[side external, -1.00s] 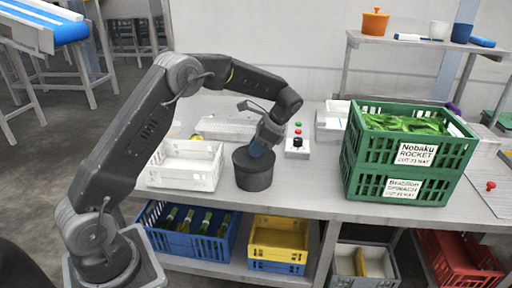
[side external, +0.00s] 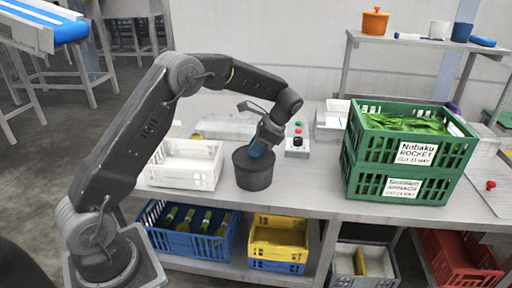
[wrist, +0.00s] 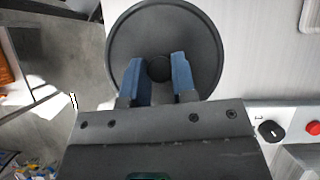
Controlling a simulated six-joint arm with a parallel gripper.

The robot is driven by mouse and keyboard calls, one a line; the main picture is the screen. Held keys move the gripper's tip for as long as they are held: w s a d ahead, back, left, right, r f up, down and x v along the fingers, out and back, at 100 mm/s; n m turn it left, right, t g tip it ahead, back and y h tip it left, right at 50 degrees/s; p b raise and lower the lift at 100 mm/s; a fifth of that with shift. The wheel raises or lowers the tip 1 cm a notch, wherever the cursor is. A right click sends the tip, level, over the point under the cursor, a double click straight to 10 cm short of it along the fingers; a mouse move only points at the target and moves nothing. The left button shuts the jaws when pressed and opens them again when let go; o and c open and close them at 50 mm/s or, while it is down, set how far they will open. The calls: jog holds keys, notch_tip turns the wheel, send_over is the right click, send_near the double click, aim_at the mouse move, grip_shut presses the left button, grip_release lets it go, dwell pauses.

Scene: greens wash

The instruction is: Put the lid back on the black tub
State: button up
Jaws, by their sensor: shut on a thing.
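The black tub (side external: 253,176) stands upright on the steel table near its front edge. In the wrist view a dark round lid (wrist: 194,27) with a small knob (wrist: 159,68) fills the top middle. My gripper (side external: 257,150) is over the tub, and its blue fingers (wrist: 158,75) are on both sides of the knob, shut on it. The lid lies at the tub's top; whether it is fully seated I cannot tell. The tub's inside is hidden.
A white crate (side external: 184,178) stands just left of the tub. A control box (side external: 297,146) with buttons is behind it to the right. Green crates (side external: 352,165) of leaves are stacked further right. The table's front edge is close to the tub.

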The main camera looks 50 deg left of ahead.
dwell(0.4)
jog(key=o, duration=1.5)
jog(key=shift+c, duration=0.2)
jog(key=shift+r, duration=3.5)
jog(key=shift+c, duration=0.4)
grip_shut()
jog(key=shift+f, duration=0.35)
